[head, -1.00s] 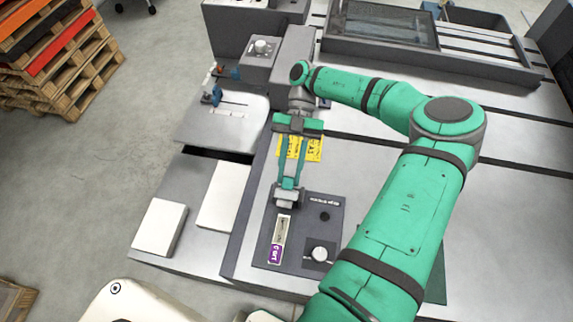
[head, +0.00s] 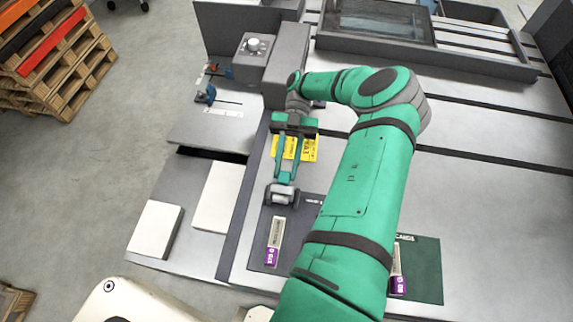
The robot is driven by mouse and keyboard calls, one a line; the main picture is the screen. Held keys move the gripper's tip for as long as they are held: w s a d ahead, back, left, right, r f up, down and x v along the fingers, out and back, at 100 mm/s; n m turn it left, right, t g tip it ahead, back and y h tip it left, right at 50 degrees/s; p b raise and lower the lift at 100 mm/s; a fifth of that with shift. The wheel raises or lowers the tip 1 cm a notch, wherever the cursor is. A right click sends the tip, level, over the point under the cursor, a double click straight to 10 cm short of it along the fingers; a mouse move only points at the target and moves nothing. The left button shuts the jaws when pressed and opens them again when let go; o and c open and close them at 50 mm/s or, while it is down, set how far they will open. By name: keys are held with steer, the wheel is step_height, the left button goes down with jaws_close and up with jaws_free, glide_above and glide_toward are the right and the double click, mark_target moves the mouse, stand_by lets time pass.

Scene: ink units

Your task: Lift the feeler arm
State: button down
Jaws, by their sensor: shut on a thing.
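My gripper (head: 282,189) reaches down in front of the machine's grey housing, its two long green fingers pointing toward the near edge. It is shut on a small light-grey piece with dark ends (head: 281,195), which appears to be the feeler arm. The fingertips cover part of it. The piece is at the far edge of a dark panel (head: 262,252); I cannot tell whether it is raised clear of the surface. A yellow label (head: 308,150) lies partly behind the fingers.
My arm covers the panel's right part. A tag (head: 274,240) lies on the panel; a green mat (head: 425,270) is at right. A grey housing with a knob (head: 253,44) stands behind. Blue clamps (head: 206,95) and white blocks (head: 155,229) are at left. Pallets (head: 60,75) stand beyond.

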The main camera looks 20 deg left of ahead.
steer(key=shift+f, duration=0.1)
steer(key=c, duration=1.4)
jaws_free()
steer(key=shift+c, duration=0.2)
